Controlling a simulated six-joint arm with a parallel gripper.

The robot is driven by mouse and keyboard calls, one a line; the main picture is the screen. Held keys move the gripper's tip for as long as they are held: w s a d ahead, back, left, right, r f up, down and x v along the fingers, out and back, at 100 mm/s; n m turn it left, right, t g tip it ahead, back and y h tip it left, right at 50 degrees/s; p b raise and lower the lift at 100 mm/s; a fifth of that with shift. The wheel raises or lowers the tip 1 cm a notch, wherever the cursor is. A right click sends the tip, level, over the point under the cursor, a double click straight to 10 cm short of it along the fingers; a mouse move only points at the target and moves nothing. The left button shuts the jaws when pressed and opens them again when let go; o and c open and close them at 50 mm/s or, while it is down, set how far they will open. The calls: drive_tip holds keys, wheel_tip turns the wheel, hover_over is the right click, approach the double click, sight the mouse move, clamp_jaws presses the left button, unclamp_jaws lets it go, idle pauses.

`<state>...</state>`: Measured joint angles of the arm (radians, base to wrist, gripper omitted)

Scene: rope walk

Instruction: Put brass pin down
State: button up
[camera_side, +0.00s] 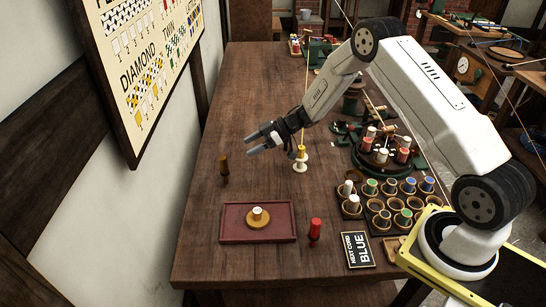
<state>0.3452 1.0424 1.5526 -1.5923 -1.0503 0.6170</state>
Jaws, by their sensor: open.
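A slim, dark brown-gold pin (224,168), which looks like the brass pin, stands upright on the wooden table at the left. My gripper (250,144) is open, its fingers pointing left. In the picture it is up and to the right of the pin, apart from it, with nothing seen between the fingers. A white stand (300,164) with a yellow piece on top is just right of and below my gripper. A red tray (232,231) holds a round golden base (258,223) with a white spool (257,212) on it.
A red spool (315,229) stands right of the tray. A sign reading "NEXT CORD BLUE" (358,249) lies near the front edge. A rack (380,208) of several coloured spools and a round carousel (378,160) are at the right. The table (225,110) is clear at far left.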

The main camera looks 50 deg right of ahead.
idle(0.3)
drive_tip(key=s+r+m+t+h, duration=0.2)
drive_tip(key=s+r+m+h, duration=0.2)
drive_tip(key=r+m+h, duration=0.4)
drive_tip(key=s+a+m+g+h, duration=0.1)
drive_tip(key=s+g, duration=0.2)
drive_tip(key=s, duration=0.8)
drive_tip(key=s+a+r+m+g+h, duration=0.1)
drive_tip(key=s+a+m+g, duration=0.1)
drive_tip(key=s, duration=1)
drive_tip(key=shift+s+a+r+g, duration=0.15)
drive_tip(key=shift+a+g, duration=0.15)
drive_tip(key=shift+g, duration=0.6)
